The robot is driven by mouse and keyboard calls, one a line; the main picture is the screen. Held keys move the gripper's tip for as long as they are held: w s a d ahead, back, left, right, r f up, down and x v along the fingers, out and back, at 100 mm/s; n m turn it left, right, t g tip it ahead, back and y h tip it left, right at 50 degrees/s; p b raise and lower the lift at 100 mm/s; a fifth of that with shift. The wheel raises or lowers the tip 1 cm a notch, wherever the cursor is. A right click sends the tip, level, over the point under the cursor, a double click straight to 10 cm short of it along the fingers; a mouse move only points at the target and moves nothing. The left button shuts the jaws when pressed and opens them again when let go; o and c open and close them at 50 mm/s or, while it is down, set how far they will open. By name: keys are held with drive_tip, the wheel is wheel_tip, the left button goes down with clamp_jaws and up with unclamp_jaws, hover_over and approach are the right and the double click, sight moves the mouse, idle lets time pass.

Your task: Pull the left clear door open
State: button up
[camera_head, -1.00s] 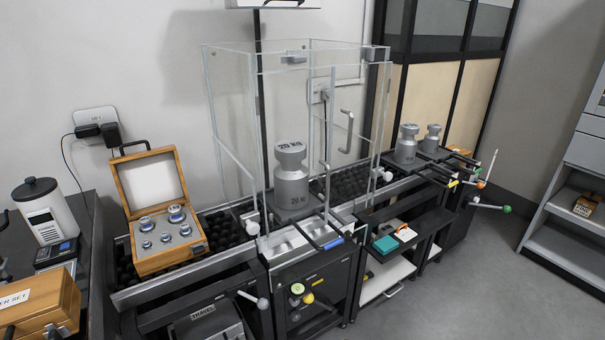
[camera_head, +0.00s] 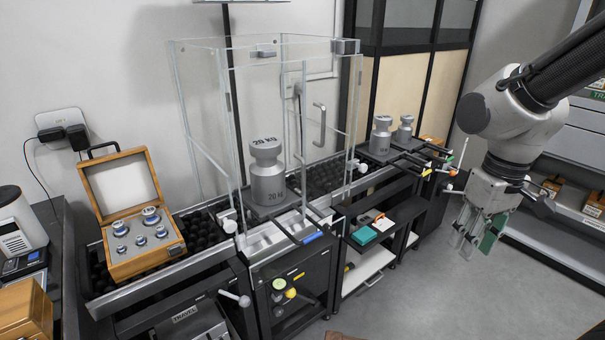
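A clear glass enclosure (camera_head: 232,45) with thin metal edges stands on the weighing table around a grey 20 kg weight (camera_head: 267,180). Its left clear door (camera_head: 203,125) is a transparent panel; I cannot tell exactly where its edges run or whether it is fully shut. A silver bar handle (camera_head: 319,125) shows on the clear panels at the right. My gripper (camera_head: 474,240) hangs at the right, pointing down over the floor, well apart from the enclosure. Its fingers look spread and empty, with a green part beside them.
A wooden case (camera_head: 144,240) of small weights sits open left of the enclosure. White-knobbed levers (camera_head: 243,300) stick out at the table's front. More grey weights (camera_head: 380,135) stand farther right. The grey floor (camera_head: 430,290) in front is clear.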

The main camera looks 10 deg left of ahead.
drive_tip(key=w+a+f+n+t+y, duration=0.2)
drive_tip(key=w+a+f+n, duration=0.15)
drive_tip(key=a+f, duration=1.3)
drive_tip(key=m+t+y, duration=0.2)
drive_tip(key=t+y, duration=0.7)
drive_tip(key=t, duration=0.3)
approach(304, 174)
drive_tip(key=x, duration=0.3)
drive_tip(key=shift+n, duration=0.25)
drive_tip(key=x, duration=0.7)
drive_tip(key=shift+w+a, duration=0.15)
drive_tip(key=shift+w, duration=0.15)
drive_tip(key=shift+c, duration=0.2)
clamp_jaws()
